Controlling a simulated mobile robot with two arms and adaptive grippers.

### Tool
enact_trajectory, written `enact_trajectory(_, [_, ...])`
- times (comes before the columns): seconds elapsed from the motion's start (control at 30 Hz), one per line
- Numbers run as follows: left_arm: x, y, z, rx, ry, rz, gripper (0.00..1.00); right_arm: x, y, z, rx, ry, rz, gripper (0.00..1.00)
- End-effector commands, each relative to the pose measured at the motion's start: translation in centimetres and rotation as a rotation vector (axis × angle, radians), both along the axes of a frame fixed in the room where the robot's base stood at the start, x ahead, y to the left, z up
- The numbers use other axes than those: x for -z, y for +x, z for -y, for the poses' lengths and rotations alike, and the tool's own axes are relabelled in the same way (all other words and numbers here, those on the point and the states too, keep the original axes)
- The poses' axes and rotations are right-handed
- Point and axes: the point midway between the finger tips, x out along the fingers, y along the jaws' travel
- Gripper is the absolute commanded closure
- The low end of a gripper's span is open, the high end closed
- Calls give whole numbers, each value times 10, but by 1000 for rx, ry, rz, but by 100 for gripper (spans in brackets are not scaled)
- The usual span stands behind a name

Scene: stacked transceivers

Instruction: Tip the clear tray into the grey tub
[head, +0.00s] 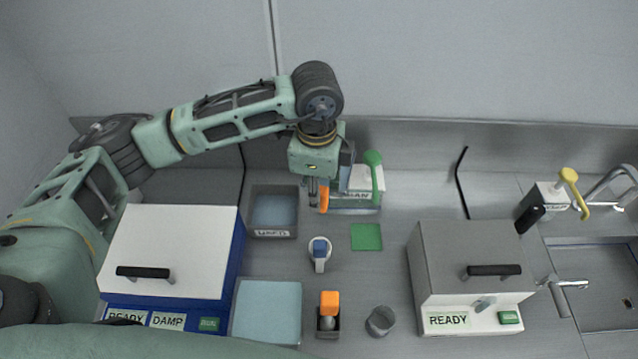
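A grey tub (258,232) with a label that seems to read USED stands left of centre, with a pale blue surface inside it. I cannot pick out a clear tray for certain; a flat pale blue square (268,312) lies in front of the tub. My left gripper (319,196) points down just right of the tub, beside a labelled container (357,199) with a green handle (373,172). An orange piece (324,199) shows at its fingers; whether they hold it is unclear. My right gripper is out of view.
A blue box with a white lid (175,250) stands left, a grey-lidded box (468,255) right. Between them are a green square (366,237), a blue and white item (320,252), an orange-topped item (329,302) and a grey cup (380,321). A sink (595,285) is far right.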

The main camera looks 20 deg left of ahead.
Motion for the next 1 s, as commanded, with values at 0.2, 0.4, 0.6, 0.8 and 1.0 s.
enact_trajectory(0.2, [1,1,-1,-105,-8,0,100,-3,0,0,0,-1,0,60])
enact_trajectory(0.4, [5,-1,-15,-113,-94,8,100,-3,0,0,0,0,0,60])
enact_trajectory(0.6, [6,-2,-18,-105,-165,16,100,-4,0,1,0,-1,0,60])
enact_trajectory(0.8, [6,-2,-19,-105,-163,15,100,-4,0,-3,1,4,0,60])
enact_trajectory(1.0, [7,-2,-19,-104,-162,15,100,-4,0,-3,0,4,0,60])
